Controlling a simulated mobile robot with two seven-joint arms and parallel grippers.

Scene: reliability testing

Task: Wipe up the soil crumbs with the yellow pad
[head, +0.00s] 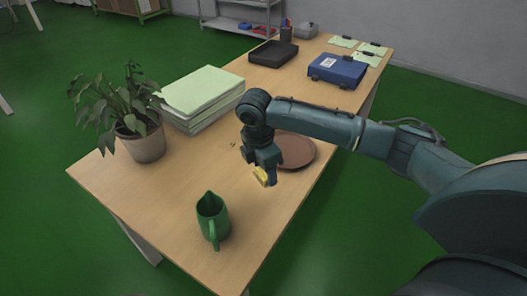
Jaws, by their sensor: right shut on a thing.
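My right gripper (268,172) comes in from the right and points down over the middle of the table. It is shut on the yellow pad (261,175), which shows small between and below the fingers. I cannot tell whether the pad touches the tabletop. A few tiny dark soil crumbs (233,144) lie on the wood just left of the gripper. Other crumbs may be hidden behind the arm. My left gripper is not in view.
A potted plant (143,143) and a paper stack (203,92) stand at left on the table (170,200). A green jug (212,219) stands at the front. A brown round plate (297,150) lies behind the gripper. A blue case (337,70) and black tray (273,53) are farther back.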

